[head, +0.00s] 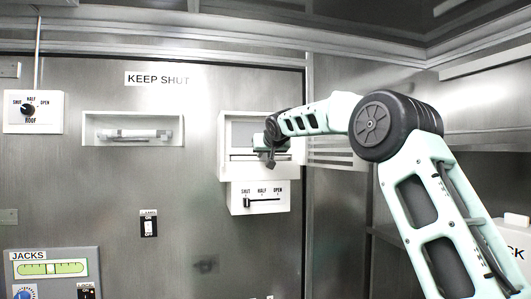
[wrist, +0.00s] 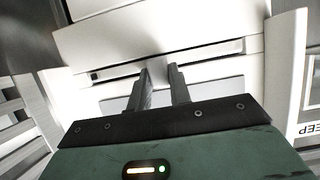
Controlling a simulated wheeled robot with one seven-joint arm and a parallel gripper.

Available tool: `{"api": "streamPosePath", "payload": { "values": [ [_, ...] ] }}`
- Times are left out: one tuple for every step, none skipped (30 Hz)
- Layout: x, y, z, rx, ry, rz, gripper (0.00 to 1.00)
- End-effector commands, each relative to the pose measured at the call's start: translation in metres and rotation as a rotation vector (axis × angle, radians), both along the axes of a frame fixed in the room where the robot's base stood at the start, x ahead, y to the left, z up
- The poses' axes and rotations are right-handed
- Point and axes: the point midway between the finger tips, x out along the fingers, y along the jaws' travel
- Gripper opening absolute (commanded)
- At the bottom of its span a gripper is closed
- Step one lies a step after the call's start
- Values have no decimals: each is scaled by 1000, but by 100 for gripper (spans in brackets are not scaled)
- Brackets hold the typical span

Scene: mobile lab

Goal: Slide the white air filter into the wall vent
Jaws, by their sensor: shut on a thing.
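The wall vent (head: 224,135) is a white frame with a grey recess, set in the metal wall right of centre in the head view. The white air filter (head: 243,156) appears as a pale strip across the lower part of the vent opening. My gripper (head: 269,156) is at the front of the vent, shut on the filter. In the wrist view my two fingers (wrist: 162,76) are close together, with their tips at a white edge beside a dark slot. How deep the filter sits in the vent is hidden.
A slider box (head: 260,197) marked SHUT, HALF, OPEN sits just below the vent. A recessed handle (head: 133,134) is to the left under the KEEP SHUT sign (head: 157,79). A roof dial (head: 28,109) is farther left. Shelves (head: 480,150) stand at the right.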

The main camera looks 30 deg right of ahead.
Motion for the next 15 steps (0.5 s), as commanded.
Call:
{"api": "streamPosePath", "payload": {
  "values": [
    [1, 0, 2, 0, -1, 0, 0],
    [2, 0, 2, 0, -1, 0, 0],
    [3, -1, 2, -1, -2, 0, 0],
    [3, -1, 2, -1, -2, 0, 0],
    [4, -1, 2, -1, -2, 0, 0],
    [3, -1, 1, -1, -2, 0, 31],
    [3, -1, 1, -1, -2, 0, 39],
    [3, -1, 1, -1, -2, 0, 45],
    [3, -1, 1, 0, -1, 0, 45],
    [3, -1, 1, 0, -1, 0, 45],
    [3, -1, 1, 0, -1, 0, 45],
    [3, -1, 1, 0, -1, 0, 45],
    [3, -1, 0, 0, -1, 0, 45],
    [3, -1, 0, 0, -1, 0, 45],
    [3, -1, 0, 0, 1, 0, 45]
  ]
}}
